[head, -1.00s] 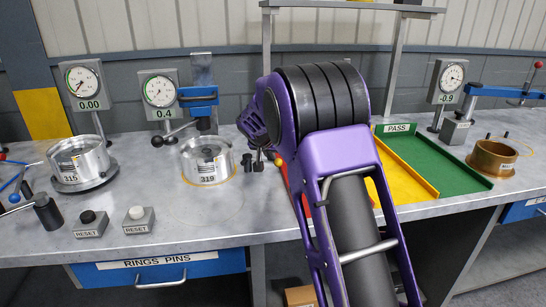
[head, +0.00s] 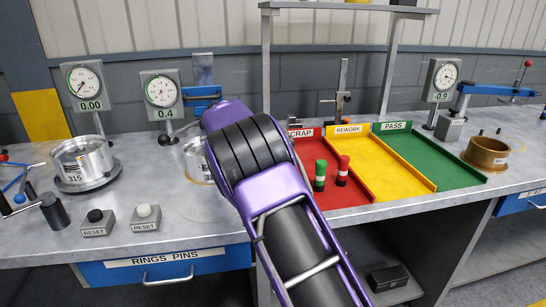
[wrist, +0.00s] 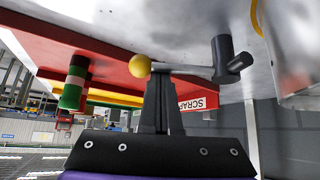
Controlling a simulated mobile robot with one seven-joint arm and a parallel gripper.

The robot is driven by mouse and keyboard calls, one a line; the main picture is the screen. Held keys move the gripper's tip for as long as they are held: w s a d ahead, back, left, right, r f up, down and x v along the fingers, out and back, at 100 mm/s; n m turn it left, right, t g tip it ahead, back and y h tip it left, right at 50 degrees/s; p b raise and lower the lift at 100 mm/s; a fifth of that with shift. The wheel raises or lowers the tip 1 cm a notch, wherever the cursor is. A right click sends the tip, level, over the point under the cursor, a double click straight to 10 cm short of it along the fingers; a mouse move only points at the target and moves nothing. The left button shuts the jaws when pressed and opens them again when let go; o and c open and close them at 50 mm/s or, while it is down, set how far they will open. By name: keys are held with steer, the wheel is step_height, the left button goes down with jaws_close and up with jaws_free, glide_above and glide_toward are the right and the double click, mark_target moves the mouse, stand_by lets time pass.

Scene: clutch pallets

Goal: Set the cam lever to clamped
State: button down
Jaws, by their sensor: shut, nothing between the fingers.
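A lever with a yellow ball knob (wrist: 140,65), a grey rod and a dark cylindrical pivot (wrist: 226,60) shows in the wrist view; I take it to be the cam lever. In the head view it is hidden behind my arm. My gripper (wrist: 160,78) is shut and empty. Its fingertips are at the rod, just right of the yellow ball in the wrist view; I cannot tell if they touch it. The metal ring part (head: 197,160) stands to the left of my arm, partly covered by it. No label shows the lever's setting.
The red scrap tray (head: 345,192) holds a green and a red pin and lies right of my arm; the tray also shows in the wrist view (wrist: 60,45). Yellow (head: 398,165) and green (head: 435,160) trays follow. Two gauges (head: 84,82) (head: 160,90) stand at left.

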steer(key=shift+s+a+m+g+h+p, duration=0.45)
steer(key=shift+a+m+g, duration=0.3)
steer(key=shift+m, duration=0.35)
steer(key=shift+s+a, duration=0.25)
steer(key=shift+a, duration=0.55)
steer(key=d, duration=0.2)
steer(key=w+d, duration=0.1)
steer(key=d, duration=0.1)
steer(key=shift+r+b, duration=0.4)
steer(key=w+p+v, duration=0.1)
steer(key=p+v, duration=0.1)
steer(key=v, duration=0.7)
steer(key=shift+a+r, duration=0.2)
steer(key=shift+a, duration=0.2)
